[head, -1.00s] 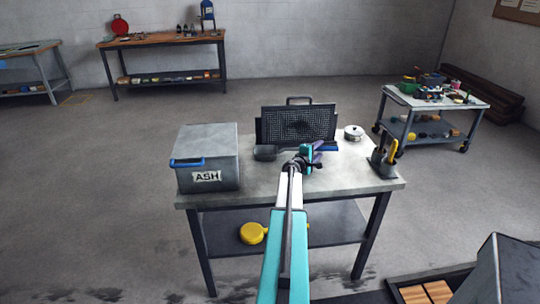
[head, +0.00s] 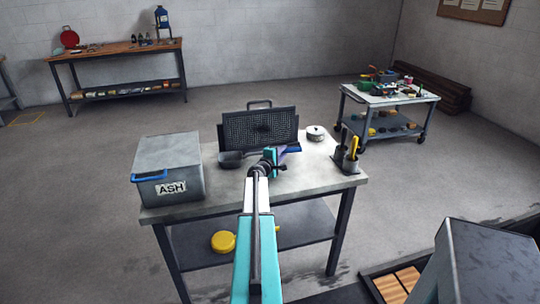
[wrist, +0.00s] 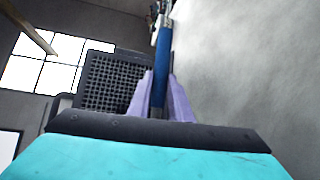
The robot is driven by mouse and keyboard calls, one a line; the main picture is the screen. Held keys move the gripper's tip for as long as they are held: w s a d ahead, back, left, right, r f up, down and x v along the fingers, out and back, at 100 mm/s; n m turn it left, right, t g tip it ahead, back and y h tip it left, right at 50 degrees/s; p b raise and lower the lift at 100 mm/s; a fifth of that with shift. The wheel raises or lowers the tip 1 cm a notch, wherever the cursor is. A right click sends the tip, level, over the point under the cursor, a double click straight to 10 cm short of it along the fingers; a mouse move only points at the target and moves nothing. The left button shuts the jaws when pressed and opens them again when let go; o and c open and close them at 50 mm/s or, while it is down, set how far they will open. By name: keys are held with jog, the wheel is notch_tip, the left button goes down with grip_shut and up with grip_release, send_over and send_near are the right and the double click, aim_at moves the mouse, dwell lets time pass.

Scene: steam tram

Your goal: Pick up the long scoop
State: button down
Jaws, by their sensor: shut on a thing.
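The long scoop has a dark pan (head: 231,159) and a blue handle (head: 293,149). It lies crosswise over the worktable, in front of the dark grate. My gripper (head: 275,156) is at its handle, with the pan to the left and the blue end to the right. In the wrist view the purple fingers (wrist: 160,98) of my gripper are shut on the blue handle (wrist: 162,58). The part between the fingers is partly hidden. Whether the scoop touches the tabletop I cannot tell.
The worktable (head: 190,208) also carries a grey ASH box (head: 165,155) at left, the upright grate (head: 258,128) behind, a white lidded pot (head: 316,133) and a dark tool holder (head: 346,164) at right. A tool trolley (head: 385,95) stands beyond. Floor behind the table is clear.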

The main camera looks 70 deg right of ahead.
jog(key=shift+s+a+r+b, duration=0.2)
jog(key=shift+r+b, duration=0.1)
jog(key=shift+r, duration=0.1)
notch_tip(320, 180, up, 6)
jog(key=s+a, duration=1.2)
jog(key=a, duration=0.3)
dwell(0.6)
jog(key=shift+s, duration=0.1)
jog(key=shift+r, duration=0.15)
dwell(0.5)
